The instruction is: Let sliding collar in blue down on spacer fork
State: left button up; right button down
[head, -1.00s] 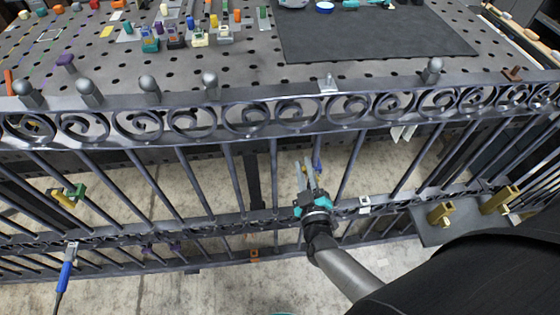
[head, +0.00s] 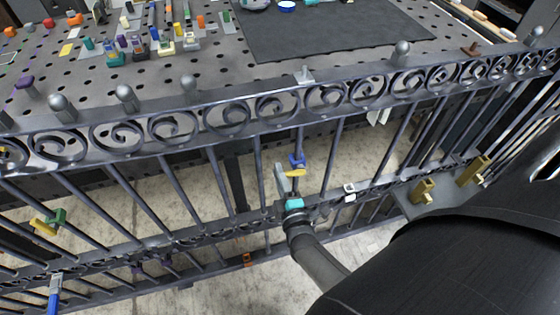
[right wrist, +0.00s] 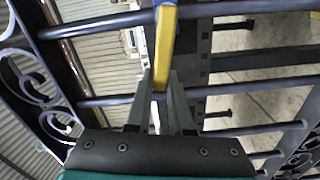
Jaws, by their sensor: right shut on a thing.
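The blue sliding collar (head: 298,161) sits around an upright bar of the gate, between the top and lower rails. A yellow piece (head: 294,173) lies against it, just below, and points toward me. I cannot tell whether this piece is the spacer fork or a tab of the collar. My right gripper (head: 284,178) is shut on the yellow piece. The collar is mostly hidden there.
The gate's scrolled top rail (head: 205,115) runs across. A green piece with a yellow one (head: 48,222) sits on a left bar. A white piece (head: 349,188) and brass pieces (head: 424,190) are to the right. Behind is a perforated table with a dark mat (head: 330,32).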

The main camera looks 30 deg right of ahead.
jog(key=shift+f+n, duration=0.15)
jog(key=shift+n, duration=0.15)
jog(key=c, duration=0.8)
grip_release()
jog(key=p+v, duration=0.1)
jog(key=v, duration=1.4)
jog(key=shift+s, duration=0.15)
